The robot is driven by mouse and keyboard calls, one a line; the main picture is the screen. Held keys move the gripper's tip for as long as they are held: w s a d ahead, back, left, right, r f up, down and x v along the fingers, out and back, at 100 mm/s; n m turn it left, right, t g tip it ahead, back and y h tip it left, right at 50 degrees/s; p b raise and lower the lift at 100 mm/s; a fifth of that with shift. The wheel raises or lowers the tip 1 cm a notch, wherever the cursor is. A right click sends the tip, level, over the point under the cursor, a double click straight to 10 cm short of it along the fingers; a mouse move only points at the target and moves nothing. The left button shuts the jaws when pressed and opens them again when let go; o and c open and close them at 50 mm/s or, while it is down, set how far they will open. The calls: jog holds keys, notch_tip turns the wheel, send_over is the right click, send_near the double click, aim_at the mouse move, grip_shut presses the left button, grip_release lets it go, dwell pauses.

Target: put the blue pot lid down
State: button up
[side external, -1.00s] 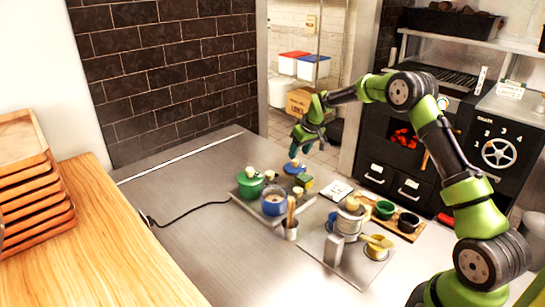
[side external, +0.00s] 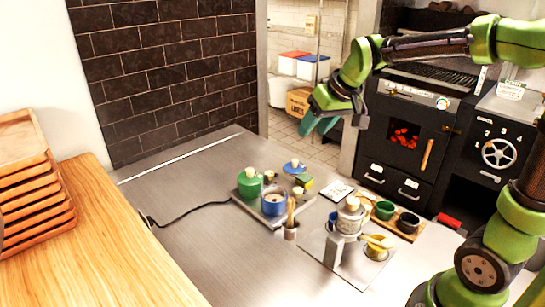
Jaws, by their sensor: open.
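The blue pot lid (side external: 293,167) lies flat at the back of the group of pots, with its pale knob up. It is behind the open blue pot (side external: 274,201), beside a small green and yellow block (side external: 304,181). My gripper (side external: 318,127) is open and empty, raised well above the table and apart from the lid, up and to the right of it in the picture. The teal fingertips point down.
A green lidded pot (side external: 250,183) stands left of the blue pot on a grey tray (side external: 262,215). A utensil cup (side external: 290,231), a grey machine (side external: 346,225) and small cups (side external: 385,210) stand to the right. The steel table's left side (side external: 185,215) is clear except for a black cable.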

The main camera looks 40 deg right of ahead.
jog(key=s+a+f+y, duration=0.1)
jog(key=s+a, duration=0.3)
jog(key=s, duration=0.4)
jog(key=s+a+m+t, duration=0.1)
jog(key=s+a, duration=0.2)
jog(key=s, duration=0.5)
jog(key=shift+s+a+f+y, duration=0.3)
jog(key=shift+a+f+y, duration=0.05)
jog(key=shift+f+y, duration=0.05)
